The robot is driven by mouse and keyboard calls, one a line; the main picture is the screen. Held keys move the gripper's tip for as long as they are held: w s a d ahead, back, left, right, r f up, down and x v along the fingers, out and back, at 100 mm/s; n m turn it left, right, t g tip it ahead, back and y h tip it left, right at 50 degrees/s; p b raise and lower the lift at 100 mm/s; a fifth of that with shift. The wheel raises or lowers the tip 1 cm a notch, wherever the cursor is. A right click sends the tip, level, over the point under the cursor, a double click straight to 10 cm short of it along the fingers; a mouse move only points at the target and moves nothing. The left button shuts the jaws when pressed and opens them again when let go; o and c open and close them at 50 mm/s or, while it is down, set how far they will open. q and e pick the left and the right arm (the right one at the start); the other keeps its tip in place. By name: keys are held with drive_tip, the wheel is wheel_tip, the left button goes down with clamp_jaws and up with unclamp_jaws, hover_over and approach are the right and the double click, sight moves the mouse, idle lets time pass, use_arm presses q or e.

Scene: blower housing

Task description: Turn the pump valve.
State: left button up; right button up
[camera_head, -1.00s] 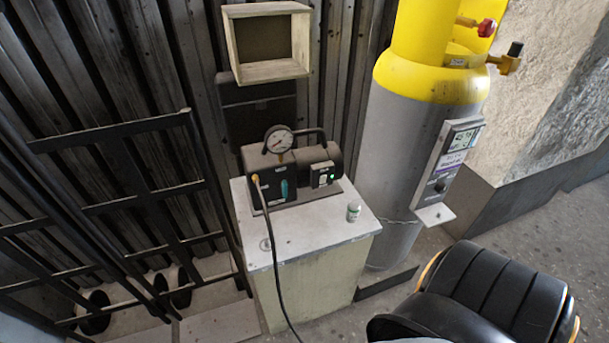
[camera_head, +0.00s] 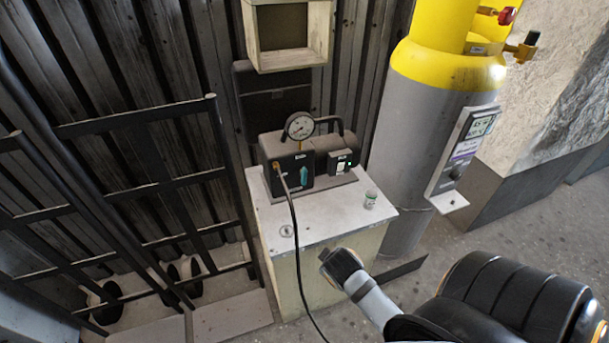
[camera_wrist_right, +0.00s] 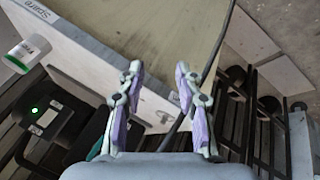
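The pump (camera_head: 311,165) is a dark box with a round gauge on top and a green light. It stands on the pale top of a cabinet. Its teal valve handle (camera_head: 304,176) is on the front face and looks upright. My right arm comes in from the lower right of the head view, its dark end (camera_head: 342,264) in front of the cabinet, below and apart from the pump. In the right wrist view my right gripper (camera_wrist_right: 159,78) is open, fingers apart and empty. The pump (camera_wrist_right: 55,122) shows there at lower left. My left gripper is not in view.
A black hose (camera_head: 294,240) hangs from the pump over the cabinet front (camera_head: 300,281), passing behind a finger in the wrist view. A small white bottle (camera_head: 371,198) stands on the cabinet top. A grey-yellow cylinder (camera_head: 408,150) stands right, a black rack (camera_head: 150,180) left.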

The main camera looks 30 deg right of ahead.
drive_tip(key=w+d+r+n+t+h, duration=0.2)
drive_tip(key=w+d+r+n+h, duration=0.1)
drive_tip(key=w+d+r+n, duration=0.15)
drive_tip(key=n+t+y, duration=0.2)
drive_tip(key=n+t, duration=0.9)
drive_tip(key=n, duration=1.4)
approach(306, 176)
drive_tip(key=p+x, duration=0.1)
drive_tip(key=x, duration=1)
drive_tip(key=shift+r, duration=0.15)
clamp_jaws()
